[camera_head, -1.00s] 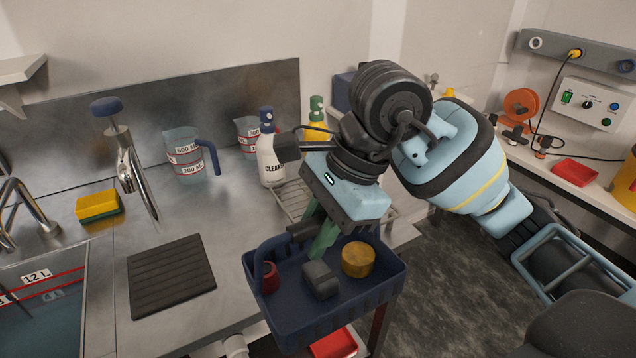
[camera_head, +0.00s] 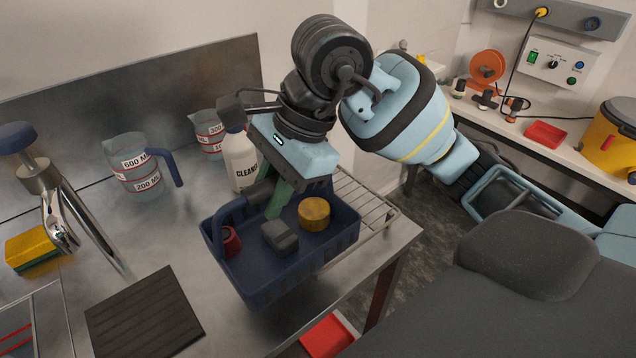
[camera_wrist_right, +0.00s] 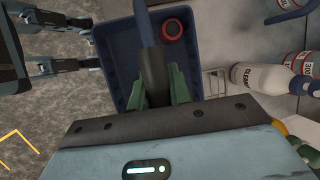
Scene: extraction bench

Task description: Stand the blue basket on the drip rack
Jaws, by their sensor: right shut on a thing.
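The blue basket (camera_head: 281,269) is in the middle of the head view, over the steel counter's right part. It holds a yellow round piece (camera_head: 314,213), a dark grey block (camera_head: 280,236) and a red round piece (camera_head: 231,241). My right gripper (camera_head: 276,208) is shut on its handle; the green fingers hide part of it. The wrist view shows the basket (camera_wrist_right: 119,60) beneath the fingers (camera_wrist_right: 166,88). The wire drip rack (camera_head: 365,200) shows behind and right of the basket, which hides part of it. I cannot tell whether they touch. My left gripper is not in view.
A white cleaner bottle (camera_head: 240,160) stands just behind the basket. Measuring jugs (camera_head: 140,170) are farther left and back. A black ribbed mat (camera_head: 145,313), a tap (camera_head: 70,205) and a sponge (camera_head: 38,248) are at left. The counter's right edge is close to the rack.

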